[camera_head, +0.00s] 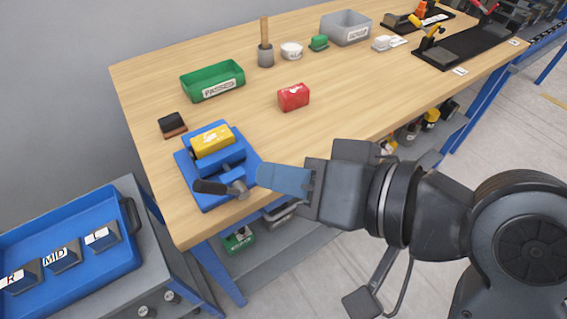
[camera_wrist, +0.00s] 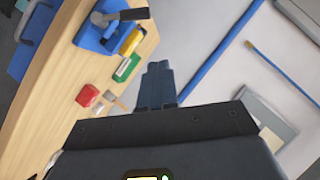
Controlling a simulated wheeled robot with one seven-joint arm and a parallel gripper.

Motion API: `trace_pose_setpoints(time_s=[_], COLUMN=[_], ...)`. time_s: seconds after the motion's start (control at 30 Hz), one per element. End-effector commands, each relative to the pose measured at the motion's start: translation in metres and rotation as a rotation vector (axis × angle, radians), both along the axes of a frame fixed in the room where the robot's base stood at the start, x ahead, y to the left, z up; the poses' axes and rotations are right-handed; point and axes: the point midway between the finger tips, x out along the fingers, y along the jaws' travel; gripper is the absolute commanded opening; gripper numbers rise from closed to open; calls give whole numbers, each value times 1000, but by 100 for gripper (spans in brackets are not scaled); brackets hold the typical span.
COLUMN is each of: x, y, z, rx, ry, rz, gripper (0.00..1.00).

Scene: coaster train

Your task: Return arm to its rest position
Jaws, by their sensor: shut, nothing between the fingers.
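My gripper (camera_head: 268,177) reaches in from the right in the head view, its blue-grey fingers pointing left over the front edge of the wooden table (camera_head: 340,90). In the wrist view my gripper (camera_wrist: 157,68) shows its fingers together with nothing between them. In the head view its tip overlaps the right side of a blue fixture (camera_head: 185,170). I cannot tell the gap between them, though the wrist view shows the blue fixture (camera_wrist: 88,38) apart from the fingers.
A red block (camera_head: 293,97), a green tray (camera_head: 212,82), a dark brush (camera_head: 172,124) and a grey bin (camera_head: 346,27) stand on the table. A blue tray (camera_head: 122,266) with labelled blocks sits on a cart at lower left. Open floor (camera_head: 500,130) lies right of the table.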

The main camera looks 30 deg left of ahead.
Motion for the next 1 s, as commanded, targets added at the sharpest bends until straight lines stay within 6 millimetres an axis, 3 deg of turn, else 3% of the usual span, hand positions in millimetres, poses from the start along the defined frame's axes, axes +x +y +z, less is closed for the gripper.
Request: trace_pose_setpoints(time_s=[0.27, 0.47, 0.77, 1.0], x=[0, 8, 17, -5], y=[0, -17, -90, -169], z=[-1, -29, -103, -148], rx=[2, 33, 50, -21], ry=[2, 29, 13, -84], rz=[-6, -153, -584, -887], gripper=[0, 0, 0, 0])
